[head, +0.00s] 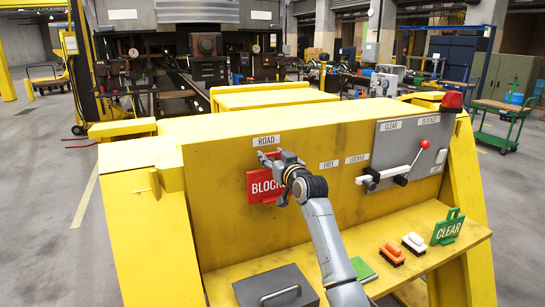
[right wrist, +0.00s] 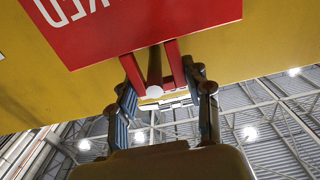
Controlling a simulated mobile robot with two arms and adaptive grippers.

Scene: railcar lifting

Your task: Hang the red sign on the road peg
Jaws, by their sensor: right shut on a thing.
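The red sign (head: 258,189), lettered "BLOCKED" and partly covered by my gripper, is upright against the yellow panel below the "ROAD" label (head: 266,141). My right gripper (head: 268,158) is shut on the sign's handle at its upper part. In the right wrist view, the red sign (right wrist: 130,25) shows upside down, with two red handle legs. The road peg (right wrist: 154,75) shows between these legs, its pale round end towards the camera. Whether the handle rests on the peg cannot be told. My left gripper is not in view.
The yellow shelf (head: 410,262) carries a grey box with a handle (head: 275,288), a green pad (head: 362,270), an orange brush (head: 391,254), a white brush (head: 413,243) and a green "CLEAR" sign (head: 448,229).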

